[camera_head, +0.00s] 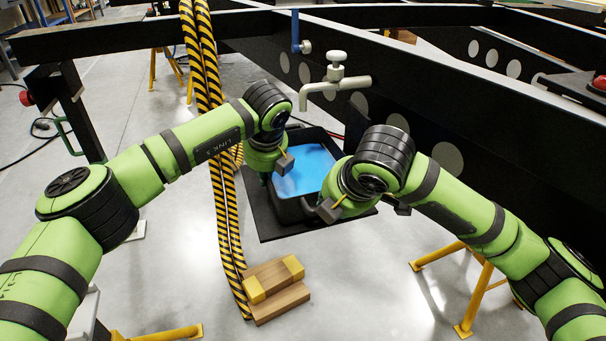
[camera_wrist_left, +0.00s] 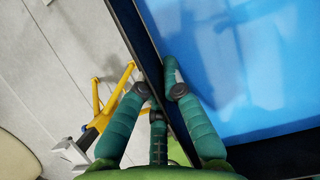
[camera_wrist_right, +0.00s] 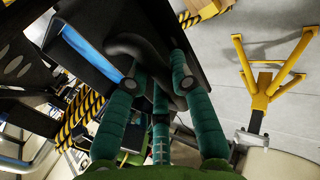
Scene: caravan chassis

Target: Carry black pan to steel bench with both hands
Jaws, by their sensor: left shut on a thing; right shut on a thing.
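The black pan (camera_head: 290,211) is a rectangular tray with a bright blue inside, in the middle of the head view. My left gripper (camera_head: 282,168) is at its left side. In the left wrist view my left gripper (camera_wrist_left: 160,88) is shut on the dark rim of the pan (camera_wrist_left: 152,50), one finger on the blue inside. My right gripper (camera_head: 322,207) is at the pan's near right. In the right wrist view my right gripper (camera_wrist_right: 157,82) is shut on a dark part of the pan (camera_wrist_right: 90,62). I cannot make out a steel bench.
A flat black sheet (camera_head: 262,220) shows under the pan; I cannot tell whether they touch. A black chassis beam (camera_head: 420,88) with a pale tap (camera_head: 335,82) stands behind. Striped hoses (camera_head: 226,220), wooden blocks (camera_head: 275,290) and a yellow stand (camera_head: 478,290) are near. Floor is clear between them.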

